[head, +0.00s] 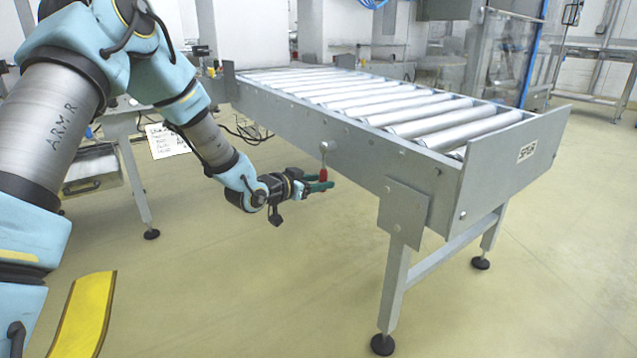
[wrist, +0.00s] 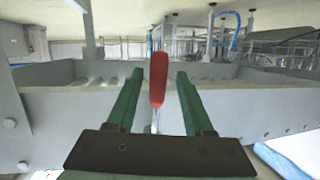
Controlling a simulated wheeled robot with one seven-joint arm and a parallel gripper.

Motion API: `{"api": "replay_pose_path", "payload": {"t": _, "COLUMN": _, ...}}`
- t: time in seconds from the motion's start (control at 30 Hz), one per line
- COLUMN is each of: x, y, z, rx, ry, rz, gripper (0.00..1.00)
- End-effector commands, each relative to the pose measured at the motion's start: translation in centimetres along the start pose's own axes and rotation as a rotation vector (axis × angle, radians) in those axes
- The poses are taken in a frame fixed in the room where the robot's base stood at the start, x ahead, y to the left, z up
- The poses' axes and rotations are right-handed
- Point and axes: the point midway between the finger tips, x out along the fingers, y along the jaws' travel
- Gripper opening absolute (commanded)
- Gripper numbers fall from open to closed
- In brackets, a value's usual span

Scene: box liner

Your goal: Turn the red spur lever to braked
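The red spur lever (head: 324,174) hangs down from a round pivot (head: 327,146) on the near side rail of the roller conveyor (head: 300,118). Its thin metal shaft points roughly straight down, with the red handle at the lower end. My gripper (head: 322,182) is at the handle, its green fingers reaching in from the left. In the wrist view, which looks upside down, the red handle (wrist: 158,80) stands between the two open fingers (wrist: 160,76). A gap shows on each side of the handle, so neither finger seems to touch it.
A label plate (head: 526,151) is on the conveyor's end panel. A bracket plate (head: 403,210) and a leg (head: 393,290) stand right of the lever. A second table (head: 130,170) is behind my arm. The floor below my gripper is clear; a yellow strip (head: 84,315) shows lower left.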

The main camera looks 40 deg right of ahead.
Motion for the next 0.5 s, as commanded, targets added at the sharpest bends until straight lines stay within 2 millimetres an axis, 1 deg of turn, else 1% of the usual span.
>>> {"api": "replay_pose_path", "payload": {"t": 0.23, "x": 0.0, "y": 0.1, "z": 0.0, "rx": -0.001, "ry": 0.000, "rz": 0.001, "gripper": 0.57}}
{"api": "replay_pose_path", "payload": {"t": 0.33, "x": -0.3, "y": 0.0, "z": -0.1, "rx": 0.000, "ry": 0.000, "rz": 0.001, "gripper": 0.57}}
{"api": "replay_pose_path", "payload": {"t": 0.43, "x": -1.5, "y": 0.0, "z": -0.2, "rx": 0.000, "ry": -0.002, "rz": 0.001, "gripper": 0.57}}
{"api": "replay_pose_path", "payload": {"t": 0.5, "x": -2.7, "y": -0.1, "z": -0.3, "rx": -0.001, "ry": -0.002, "rz": -0.001, "gripper": 0.57}}
